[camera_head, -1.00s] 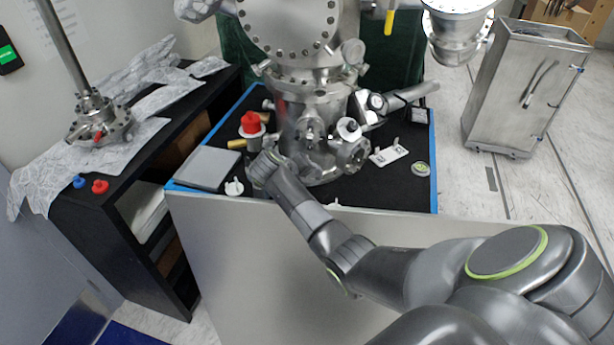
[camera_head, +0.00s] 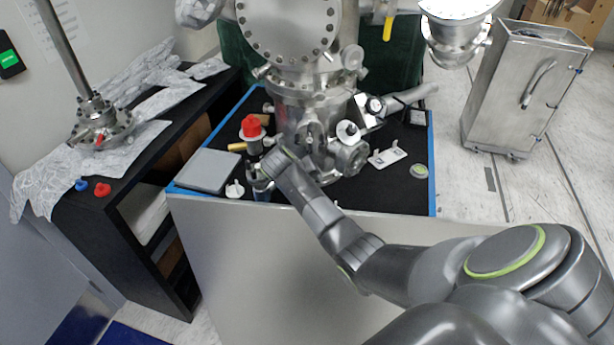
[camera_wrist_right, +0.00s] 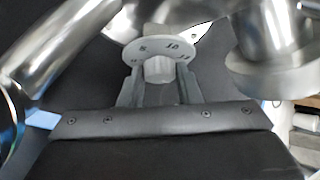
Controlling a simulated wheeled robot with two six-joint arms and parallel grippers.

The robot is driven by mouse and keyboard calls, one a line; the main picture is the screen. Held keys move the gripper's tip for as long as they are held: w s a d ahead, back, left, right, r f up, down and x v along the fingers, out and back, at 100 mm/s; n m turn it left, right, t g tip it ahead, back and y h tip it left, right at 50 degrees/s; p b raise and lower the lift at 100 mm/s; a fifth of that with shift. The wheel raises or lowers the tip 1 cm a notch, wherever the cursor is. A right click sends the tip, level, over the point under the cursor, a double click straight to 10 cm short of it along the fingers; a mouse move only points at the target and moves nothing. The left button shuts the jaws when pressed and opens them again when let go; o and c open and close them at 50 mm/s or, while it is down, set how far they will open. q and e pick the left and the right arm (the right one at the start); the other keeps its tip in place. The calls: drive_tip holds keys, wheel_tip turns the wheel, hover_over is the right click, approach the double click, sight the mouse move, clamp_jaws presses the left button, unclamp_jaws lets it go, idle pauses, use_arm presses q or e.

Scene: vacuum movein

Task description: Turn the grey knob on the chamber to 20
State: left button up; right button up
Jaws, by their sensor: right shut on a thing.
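The steel chamber (camera_head: 310,115) stands on the black-topped table. In the right wrist view the grey knob (camera_wrist_right: 157,70) sits between the two fingers of my right gripper (camera_wrist_right: 158,88), which is shut on it. The pale round dial (camera_wrist_right: 150,50) lies just beyond the knob and carries dark numbers; a 5 and a 10 seem readable, the others are cut off or too small. In the head view my right gripper (camera_head: 261,180) is low at the chamber's front left, and it hides the knob. My left gripper is not in view.
A red-capped part (camera_head: 251,127) stands left of the chamber. A grey flat plate (camera_head: 208,170) and a small white part (camera_head: 235,189) lie nearby. Metal tubes and flanges crowd close around my right gripper.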

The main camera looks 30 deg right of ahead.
drive_tip(key=shift+m+y, duration=0.3)
drive_tip(key=shift+y, duration=0.1)
drive_tip(key=o, duration=1)
drive_tip(key=shift+c, duration=0.2)
